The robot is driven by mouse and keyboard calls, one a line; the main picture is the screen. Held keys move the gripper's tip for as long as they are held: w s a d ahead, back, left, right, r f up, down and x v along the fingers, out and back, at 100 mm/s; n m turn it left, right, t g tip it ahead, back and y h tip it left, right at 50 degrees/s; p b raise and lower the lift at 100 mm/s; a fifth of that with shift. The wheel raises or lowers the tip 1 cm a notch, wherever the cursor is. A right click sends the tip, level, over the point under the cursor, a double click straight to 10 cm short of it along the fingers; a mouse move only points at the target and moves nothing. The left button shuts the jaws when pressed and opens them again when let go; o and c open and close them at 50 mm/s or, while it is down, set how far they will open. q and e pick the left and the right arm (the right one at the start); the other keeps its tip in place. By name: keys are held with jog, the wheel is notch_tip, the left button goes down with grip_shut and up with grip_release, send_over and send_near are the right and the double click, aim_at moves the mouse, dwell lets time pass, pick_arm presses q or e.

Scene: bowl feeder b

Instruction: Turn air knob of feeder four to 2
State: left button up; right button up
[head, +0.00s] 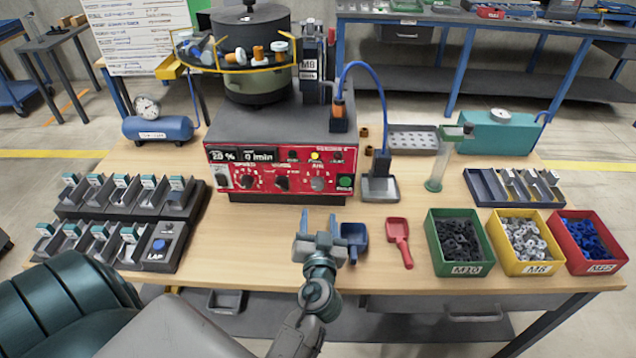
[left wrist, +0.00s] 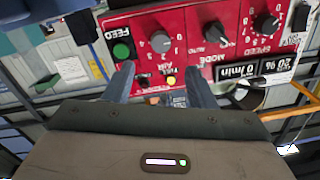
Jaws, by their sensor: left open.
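The feeder's red front panel (head: 280,170) stands at the middle back of the table. Its grey air knob (head: 317,184) sits right of the mode knob (head: 282,184) and left of the green feed button (head: 344,183). My left gripper (head: 318,220) is open and empty, in front of the panel and below the air knob in the head view. In the left wrist view the panel appears upside down, and the air knob (left wrist: 160,42) lies beyond the gap between my fingertips (left wrist: 160,75), apart from them. I cannot read the knob's exact setting.
A blue scoop (head: 354,238) lies close right of my left gripper, with a red scoop (head: 399,240) beyond it. Green, yellow and red parts bins fill the right side. Grey bins and a LAP button box (head: 160,246) stand at left.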

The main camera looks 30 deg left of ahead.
aim_at(318, 187)
pick_arm(q)
jog(key=p+x, duration=0.3)
jog(key=x, duration=0.5)
jog(key=shift+w+a+r, duration=0.15)
jog(key=shift+a+r, duration=0.05)
jog(key=shift+w+a+p, duration=0.25)
jog(key=shift+w+p, duration=0.1)
jog(key=shift+w, duration=0.05)
jog(key=shift+w+a+f, duration=0.1)
jog(key=c, duration=1)
pick_arm(e)
jog(key=s+r, duration=0.1)
jog(key=s+d+r, duration=0.1)
jog(key=r, duration=0.1)
jog(key=shift+s+d+r, duration=0.2)
jog(key=shift+s+d, duration=0.05)
jog(key=shift+s, duration=0.15)
jog(key=shift+f, duration=0.1)
